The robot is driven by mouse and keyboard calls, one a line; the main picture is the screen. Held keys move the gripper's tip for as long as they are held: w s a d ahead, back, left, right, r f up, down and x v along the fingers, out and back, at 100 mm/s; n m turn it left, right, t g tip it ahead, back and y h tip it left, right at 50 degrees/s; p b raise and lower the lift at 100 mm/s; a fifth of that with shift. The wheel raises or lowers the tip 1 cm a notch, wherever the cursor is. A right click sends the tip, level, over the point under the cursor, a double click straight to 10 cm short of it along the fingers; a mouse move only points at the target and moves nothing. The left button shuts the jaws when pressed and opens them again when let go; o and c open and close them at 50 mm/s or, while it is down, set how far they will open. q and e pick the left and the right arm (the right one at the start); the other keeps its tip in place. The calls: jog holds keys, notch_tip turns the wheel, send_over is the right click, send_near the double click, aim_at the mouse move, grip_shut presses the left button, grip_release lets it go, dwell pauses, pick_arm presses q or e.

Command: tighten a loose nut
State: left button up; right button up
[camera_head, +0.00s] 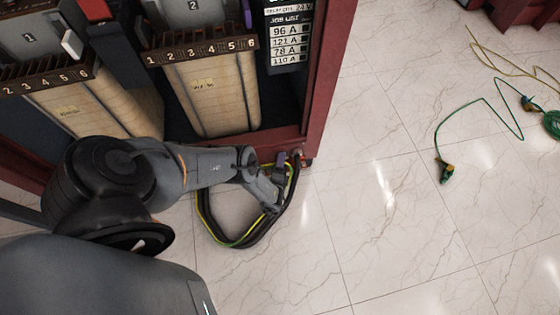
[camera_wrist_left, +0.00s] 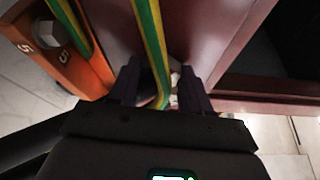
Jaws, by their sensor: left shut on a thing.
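My left gripper (camera_head: 287,162) is at the lower right corner of the dark red cabinet frame (camera_head: 320,80), in the head view. In the left wrist view its two dark fingers (camera_wrist_left: 160,85) point at the red panel. They are shut on a small pale piece (camera_wrist_left: 175,74), probably the nut, mostly hidden by a green-yellow cable (camera_wrist_left: 147,35) and the fingers. An orange bar (camera_wrist_left: 60,55) with a grey hex bolt head (camera_wrist_left: 47,33) and printed marks is left of the fingers. My right gripper is not in view.
Black and green-yellow cables (camera_head: 243,240) loop onto the floor below my gripper. The cabinet holds tan transformer coils (camera_head: 212,95) and numbered terminal strips (camera_head: 200,50). A green lead (camera_head: 490,100) lies on the tiles at right. The floor (camera_head: 400,240) between is clear.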

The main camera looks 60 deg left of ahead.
pick_arm(q)
jog(key=shift+w+r+m+g+h+p, duration=0.1)
jog(key=shift+r+m+g+h+p, duration=0.1)
jog(key=shift+m+g+p, duration=0.6)
jog(key=shift+w+r+m+g+h+p, duration=0.1)
jog(key=shift+r+m+g+h+p, duration=0.2)
jog(key=shift+m+p, duration=0.85)
jog(key=shift+w+r+m+g+h+p, duration=0.1)
jog(key=shift+m+g+p, duration=0.5)
jog(key=shift+m, duration=0.85)
jog(key=o, duration=1.1)
jog(key=shift+c, duration=0.2)
jog(key=shift+s+f, duration=0.1)
